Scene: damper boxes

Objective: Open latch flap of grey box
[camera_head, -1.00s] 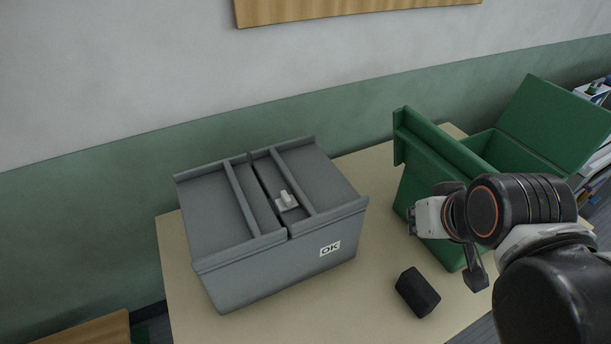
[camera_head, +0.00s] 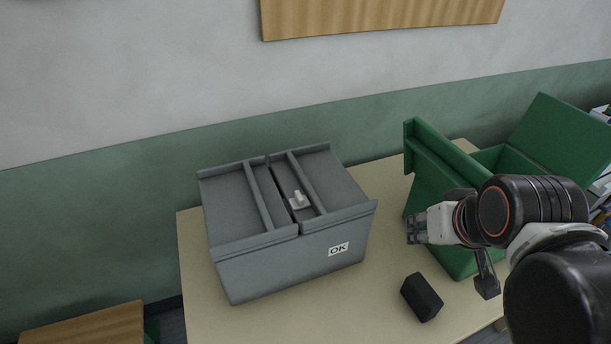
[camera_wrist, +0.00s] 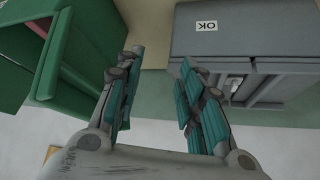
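The grey box (camera_head: 285,262) stands on the table in the head view, with a white OK label on its front. Its lid panels are closed flat. A small light latch piece (camera_head: 298,199) sits on top near the middle seam. The box also shows upside down at the upper right of the wrist view (camera_wrist: 225,42), with the latch piece (camera_wrist: 234,84) visible. My gripper (camera_head: 411,230) is to the right of the box, in front of the green box and apart from the latch. In the wrist view its teal-padded fingers (camera_wrist: 160,95) are spread with nothing between them.
A green box (camera_head: 430,185) with its lid raised stands on the table's right side. A small black block (camera_head: 421,297) lies in front of it. Bare tabletop (camera_head: 330,305) lies in front of the grey box. A wall is behind the table.

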